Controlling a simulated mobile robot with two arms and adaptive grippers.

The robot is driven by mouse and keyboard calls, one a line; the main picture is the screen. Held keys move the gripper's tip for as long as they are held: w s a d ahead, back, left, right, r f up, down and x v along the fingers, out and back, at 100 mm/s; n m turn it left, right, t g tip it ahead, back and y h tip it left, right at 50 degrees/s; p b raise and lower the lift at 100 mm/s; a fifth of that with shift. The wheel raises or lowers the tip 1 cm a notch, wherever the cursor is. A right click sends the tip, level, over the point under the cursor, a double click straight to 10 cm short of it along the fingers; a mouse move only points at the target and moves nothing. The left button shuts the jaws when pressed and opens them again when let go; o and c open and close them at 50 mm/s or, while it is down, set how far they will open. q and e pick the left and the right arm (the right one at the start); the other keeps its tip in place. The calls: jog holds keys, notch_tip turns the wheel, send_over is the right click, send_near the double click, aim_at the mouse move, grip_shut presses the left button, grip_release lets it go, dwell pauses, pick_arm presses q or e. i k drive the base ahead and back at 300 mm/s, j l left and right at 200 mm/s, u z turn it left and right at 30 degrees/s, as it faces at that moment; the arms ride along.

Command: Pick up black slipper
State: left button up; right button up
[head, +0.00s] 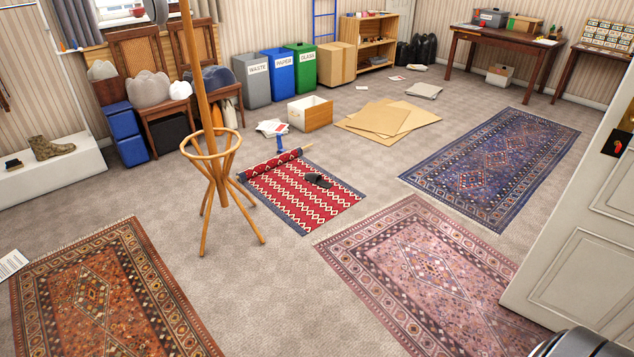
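A black slipper (318,181) lies on the small red patterned rug (293,203), near its right edge in the middle of the room. It is small in the head view, and I cannot tell whether it is one slipper or a pair. The far end of the red rug is rolled up. Neither of my grippers shows in the head view.
A wooden coat stand (213,175) rises left of the red rug. An open door (580,235) stands at the right.

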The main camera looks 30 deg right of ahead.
aim_at(313, 177)
jog(key=i+l+z, duration=0.55)
jog(key=i, duration=0.4)
jog(key=i+l+z, duration=0.3)
jog(key=i, duration=0.2)
jog(key=i+j+z, duration=0.1)
jog(key=i+z, duration=0.2)
jog(key=i, duration=0.2)
jog(key=i+z, duration=0.15)
jog(key=i, duration=0.7)
jog(key=i+z, duration=0.15)
jog(key=i, duration=0.7)
jog(key=i+u, duration=0.35)
jog(key=i, duration=0.15)
jog(key=i+l+u, duration=0.15)
jog(key=i+u, duration=0.2)
jog(key=i, duration=0.1)
